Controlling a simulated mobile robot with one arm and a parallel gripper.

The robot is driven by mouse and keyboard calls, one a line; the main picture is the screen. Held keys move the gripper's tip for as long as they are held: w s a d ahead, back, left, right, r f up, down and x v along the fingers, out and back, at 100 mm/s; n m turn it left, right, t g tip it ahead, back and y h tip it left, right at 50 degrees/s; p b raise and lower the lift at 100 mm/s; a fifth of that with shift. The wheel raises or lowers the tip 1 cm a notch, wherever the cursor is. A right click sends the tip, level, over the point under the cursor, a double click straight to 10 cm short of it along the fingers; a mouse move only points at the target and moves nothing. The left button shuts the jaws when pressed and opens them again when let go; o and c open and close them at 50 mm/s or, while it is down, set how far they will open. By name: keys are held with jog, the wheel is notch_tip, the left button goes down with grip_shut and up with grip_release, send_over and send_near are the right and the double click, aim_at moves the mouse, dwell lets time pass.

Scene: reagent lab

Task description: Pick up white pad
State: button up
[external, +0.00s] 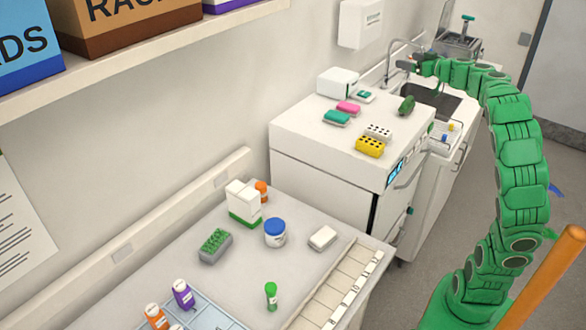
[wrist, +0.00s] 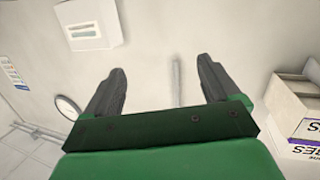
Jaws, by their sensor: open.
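A small white pad (external: 322,238) lies flat on the near bench in the external view, to the right of a blue-lidded tub (external: 275,233) and beside a row of white compartments. It does not show in the wrist view. My gripper (external: 408,65) is high and far back near the sink, well away from the pad. In the wrist view my gripper (wrist: 162,70) has its two dark fingers spread apart with nothing between them, facing the wall.
The near bench also holds a green rack (external: 215,246), a white-and-green box (external: 243,203), a green-capped vial (external: 271,296) and a blue tray (external: 205,312) with bottles. A white cabinet (external: 318,165) stands behind. Bare bench surrounds the pad's left side.

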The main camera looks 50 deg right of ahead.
jog(key=w+d+r+m+g+h, duration=0.3)
jog(key=d+r+m+h, duration=0.5)
jog(key=m, duration=0.5)
jog(key=m+g+y, duration=0.4)
jog(key=g+y, duration=0.8)
jog(key=y, duration=0.4)
send_over(324, 235)
jog(key=d, duration=0.3)
notch_tip(324, 235, down, 22)
jog(key=f, duration=2.9)
jog(key=shift+s+a+f, duration=0.2)
jog(key=shift+s+f, duration=0.05)
jog(key=shift+f, duration=0.1)
jog(key=shift+x, duration=3.85)
